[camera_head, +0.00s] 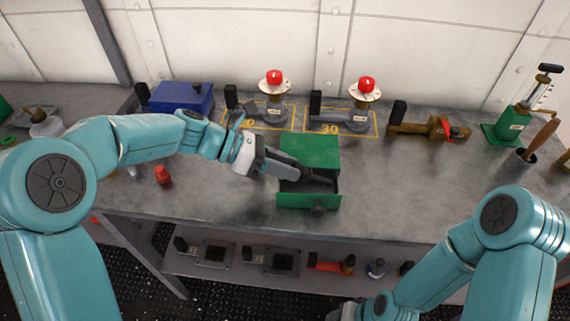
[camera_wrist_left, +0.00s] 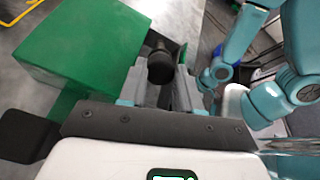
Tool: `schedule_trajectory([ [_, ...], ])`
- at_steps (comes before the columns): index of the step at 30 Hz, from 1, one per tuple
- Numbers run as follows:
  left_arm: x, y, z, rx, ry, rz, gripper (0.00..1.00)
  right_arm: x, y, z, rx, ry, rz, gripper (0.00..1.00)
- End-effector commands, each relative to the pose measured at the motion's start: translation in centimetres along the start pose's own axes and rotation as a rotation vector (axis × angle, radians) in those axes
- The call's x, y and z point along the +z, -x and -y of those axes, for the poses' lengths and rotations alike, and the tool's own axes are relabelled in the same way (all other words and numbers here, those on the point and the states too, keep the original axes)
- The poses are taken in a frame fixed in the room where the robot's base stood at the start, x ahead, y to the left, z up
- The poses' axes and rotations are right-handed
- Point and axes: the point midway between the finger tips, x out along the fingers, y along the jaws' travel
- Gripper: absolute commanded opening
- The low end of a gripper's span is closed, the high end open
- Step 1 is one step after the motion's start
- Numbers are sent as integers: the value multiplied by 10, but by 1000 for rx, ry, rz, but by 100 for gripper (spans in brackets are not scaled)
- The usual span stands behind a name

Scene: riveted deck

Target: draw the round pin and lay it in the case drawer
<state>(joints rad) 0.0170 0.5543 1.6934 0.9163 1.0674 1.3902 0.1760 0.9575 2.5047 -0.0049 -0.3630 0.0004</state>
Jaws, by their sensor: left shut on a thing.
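The green case (camera_head: 309,150) stands on the workbench with its drawer (camera_head: 292,201) pulled out toward me; a dark knob (camera_head: 319,210) is on the drawer front. My left gripper (camera_head: 299,173) reaches in from the left, over the open drawer. It is shut on a dark round piece, which looks like the round pin (camera_head: 321,181). In the left wrist view the dark cylinder (camera_wrist_left: 160,68) sits between the fingers, beside the green case (camera_wrist_left: 85,45). Whether the pin touches the drawer floor I cannot tell. My right arm's end is at the bottom edge, its fingers hidden.
Behind the case are two red-topped fixtures (camera_head: 274,80) (camera_head: 367,86) on yellow-marked areas. A blue box (camera_head: 180,97) is at the back left, a brass fitting (camera_head: 430,129) and a green pump (camera_head: 513,123) at the right. A red piece (camera_head: 163,175) lies left. The bench right of the case is clear.

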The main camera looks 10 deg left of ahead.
Motion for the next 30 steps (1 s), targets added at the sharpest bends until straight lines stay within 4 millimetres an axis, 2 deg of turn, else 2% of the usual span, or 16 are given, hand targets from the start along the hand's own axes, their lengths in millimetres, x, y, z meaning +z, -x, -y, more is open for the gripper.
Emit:
schedule_trajectory([
  [3, 0, 0, 0, 0, 0, 1, 1, 0, 0, 0, 0, 0, 0, 54],
  [4, 0, 0, 0, 0, 0, 1, 36, 0, 0, 0, 0, 0, 0, 54],
  [6, 0, 0, 0, 0, 0, 1, 59, 0, 0, 0, 0, 0, 0, 54],
  [7, 0, 0, 0, 0, 0, 1, 63, 0, 0, 0, 0, 0, 0, 54],
  [26, -1, 0, 0, 0, 1, -1, 63, 0, 0, 0, 0, 0, 0, 54],
  [30, 0, 7, 0, 2, 0, 1, 63, 0, 1, 0, 0, 0, 0, 54],
])
